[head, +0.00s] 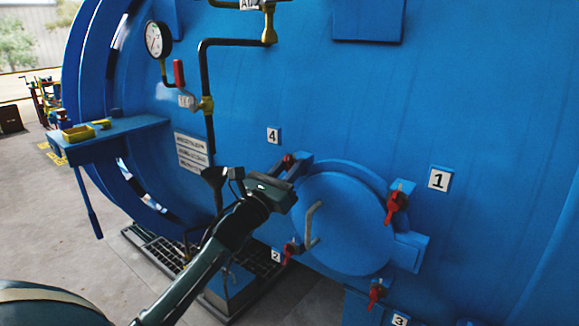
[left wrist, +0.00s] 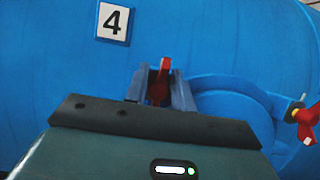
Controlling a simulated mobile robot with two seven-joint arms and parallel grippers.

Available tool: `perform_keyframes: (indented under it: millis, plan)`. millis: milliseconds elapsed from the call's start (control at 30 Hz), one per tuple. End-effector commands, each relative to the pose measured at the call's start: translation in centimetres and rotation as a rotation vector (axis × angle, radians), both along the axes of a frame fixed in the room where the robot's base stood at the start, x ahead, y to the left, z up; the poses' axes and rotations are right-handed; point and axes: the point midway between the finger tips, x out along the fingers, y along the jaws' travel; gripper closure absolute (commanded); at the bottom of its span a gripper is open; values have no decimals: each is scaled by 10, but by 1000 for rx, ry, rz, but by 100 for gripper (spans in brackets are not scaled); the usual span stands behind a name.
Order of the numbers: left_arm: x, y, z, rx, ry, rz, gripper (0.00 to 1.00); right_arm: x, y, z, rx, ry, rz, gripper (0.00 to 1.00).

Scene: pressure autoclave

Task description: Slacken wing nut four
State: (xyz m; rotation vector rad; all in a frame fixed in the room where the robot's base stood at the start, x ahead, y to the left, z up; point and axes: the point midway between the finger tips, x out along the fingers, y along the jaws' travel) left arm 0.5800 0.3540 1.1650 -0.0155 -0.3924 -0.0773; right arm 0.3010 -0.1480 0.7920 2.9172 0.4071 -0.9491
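Wing nut four (head: 288,158) is a small red nut at the upper left edge of the round blue hatch cover (head: 345,222), just below and right of the "4" label (head: 273,135). My left gripper (head: 287,172) is at this nut and hides part of it in the head view. In the left wrist view the red nut (left wrist: 164,68) stands upright between the two grey-blue fingers (left wrist: 161,92). The fingers are apart, one on each side, and a small gap shows on the left. Whether either finger touches the nut is unclear. My right gripper is not in view.
A bent grey handle (head: 311,225) sticks out of the cover. A pressure gauge (head: 158,39) and dark piping (head: 205,80) stand to the left.

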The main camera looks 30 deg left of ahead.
Motion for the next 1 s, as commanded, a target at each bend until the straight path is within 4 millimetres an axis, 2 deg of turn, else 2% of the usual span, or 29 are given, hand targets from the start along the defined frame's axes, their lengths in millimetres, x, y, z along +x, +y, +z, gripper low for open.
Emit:
perform_keyframes:
  millis: [33, 300, 667, 1000]
  plan:
    - [0, 0, 0, 0, 0, 0, 79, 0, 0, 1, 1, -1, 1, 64]
    - [0, 0, 0, 0, 0, 0, 100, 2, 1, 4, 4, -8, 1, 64]
    - [0, 0, 0, -55, 3, 0, 100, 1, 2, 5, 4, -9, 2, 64]
    - [0, 2, 1, -301, 23, 0, 100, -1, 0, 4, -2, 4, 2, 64]
